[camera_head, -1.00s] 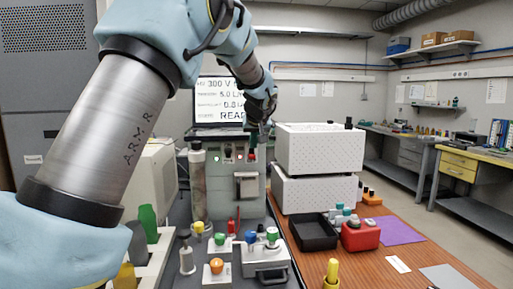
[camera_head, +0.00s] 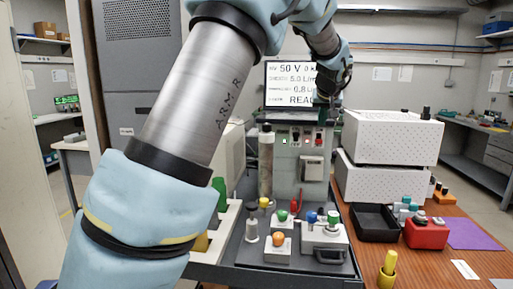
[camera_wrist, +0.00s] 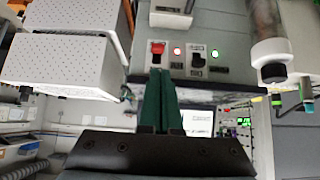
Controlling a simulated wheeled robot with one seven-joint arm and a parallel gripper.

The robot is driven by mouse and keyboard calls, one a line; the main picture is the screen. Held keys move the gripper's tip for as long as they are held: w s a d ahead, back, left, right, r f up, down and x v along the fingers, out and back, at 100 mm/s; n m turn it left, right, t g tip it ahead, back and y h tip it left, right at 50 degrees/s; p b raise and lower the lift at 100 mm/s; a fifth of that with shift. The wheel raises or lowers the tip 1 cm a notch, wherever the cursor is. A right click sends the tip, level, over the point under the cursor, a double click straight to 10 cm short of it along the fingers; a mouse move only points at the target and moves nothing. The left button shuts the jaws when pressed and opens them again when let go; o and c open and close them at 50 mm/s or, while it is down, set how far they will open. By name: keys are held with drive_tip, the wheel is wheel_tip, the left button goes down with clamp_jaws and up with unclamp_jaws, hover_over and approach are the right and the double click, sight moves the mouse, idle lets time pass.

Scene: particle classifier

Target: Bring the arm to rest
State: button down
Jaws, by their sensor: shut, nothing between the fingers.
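My arm crosses the head view from the lower left to the upper right, raised and bent. My gripper (camera_head: 322,118) is at its far end, in front of the screen and just above the machine's switch panel. In the wrist view my gripper (camera_wrist: 160,72) shows two dark green fingers pressed together with nothing between them. The fingertips appear close below a red switch (camera_wrist: 156,48); I cannot tell whether they touch it. A black switch (camera_wrist: 197,60) is beside it, with a red light and a green light.
The screen (camera_head: 286,84) reads 50 V. White perforated boxes (camera_head: 392,137) are stacked right of the machine (camera_head: 283,180). A black tray (camera_head: 374,222) and a red box (camera_head: 426,234) stand on the wooden bench. A glass-like column (camera_head: 266,165) stands left of the switches.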

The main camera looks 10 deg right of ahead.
drive_tip(key=s+a+f+g+y, duration=0.15)
drive_tip(key=a+f, duration=0.25)
drive_tip(key=a, duration=0.4)
drive_tip(key=s+a+f+n+g, duration=0.1)
drive_tip(key=s+a+f, duration=0.15)
drive_tip(key=a, duration=0.55)
drive_tip(key=s+a+f+g+y, duration=0.1)
drive_tip(key=a+f, duration=0.3)
drive_tip(key=a, duration=0.4)
drive_tip(key=s+a+f+g, duration=0.1)
drive_tip(key=s+a+f, duration=0.2)
drive_tip(key=s+a, duration=0.2)
drive_tip(key=s+a+f+g, duration=0.1)
drive_tip(key=s+a+f, duration=0.2)
drive_tip(key=s+a, duration=0.2)
drive_tip(key=s+a+f+n+g, duration=0.1)
drive_tip(key=s+a+f, duration=0.2)
drive_tip(key=s, duration=0.7)
drive_tip(key=a, duration=0.2)
drive_tip(key=shift+a+f, duration=0.35)
